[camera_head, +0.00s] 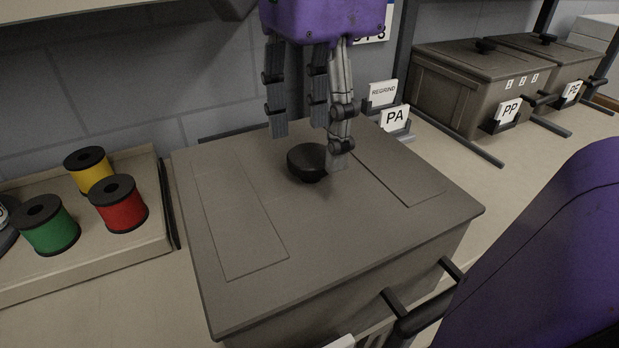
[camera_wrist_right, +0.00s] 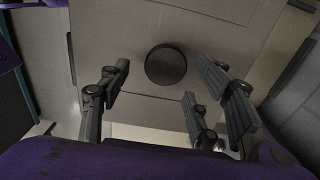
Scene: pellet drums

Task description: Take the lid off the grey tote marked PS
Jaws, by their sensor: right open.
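A grey tote stands close in front of me with its flat lid (camera_head: 330,235) on. The white card at its front (camera_head: 341,342) is mostly cut off, so I cannot read its mark. A round black knob (camera_head: 306,163) sits in the middle of the lid; it also shows in the right wrist view (camera_wrist_right: 165,65). My right gripper (camera_head: 308,142) is open and points down over the lid. In the right wrist view its fingers (camera_wrist_right: 162,78) are spread with the knob between and beyond them. I cannot tell whether any finger touches it. My left gripper is not in view.
A tray (camera_head: 95,272) with yellow, red and green spools stands to the left. Behind the tote are cards reading REGRIND (camera_head: 383,92) and PA (camera_head: 396,118). Lidded totes marked PP (camera_head: 465,85) and apparently PE (camera_head: 555,60) stand at the back right. A shelf edge hangs at the upper left.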

